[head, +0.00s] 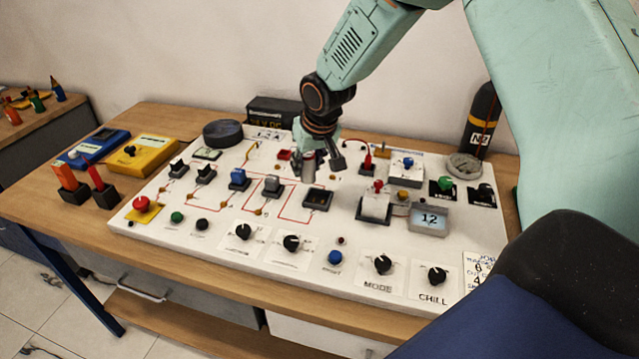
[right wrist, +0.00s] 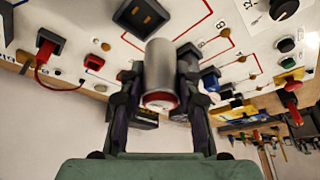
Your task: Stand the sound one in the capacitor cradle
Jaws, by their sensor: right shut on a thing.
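My right gripper (head: 322,162) is shut on a grey metal cylinder (head: 308,166), which looks like a capacitor, above the middle of the white panel. In the right wrist view the cylinder (right wrist: 160,70) sits between the two dark fingers and shows a red ring at its near end. A black square socket (head: 318,198), apparently the cradle, lies on the panel just below the held cylinder and apart from it. It also shows in the right wrist view (right wrist: 140,16), beyond the cylinder's far end. No label naming the cradle can be read. My left gripper is out of view.
The white panel (head: 215,258) carries several knobs, switches and red circuit lines. A grey-topped block (head: 272,185) and a blue-topped one (head: 238,178) stand left of the socket. A black gas bottle (head: 480,120) stands behind.

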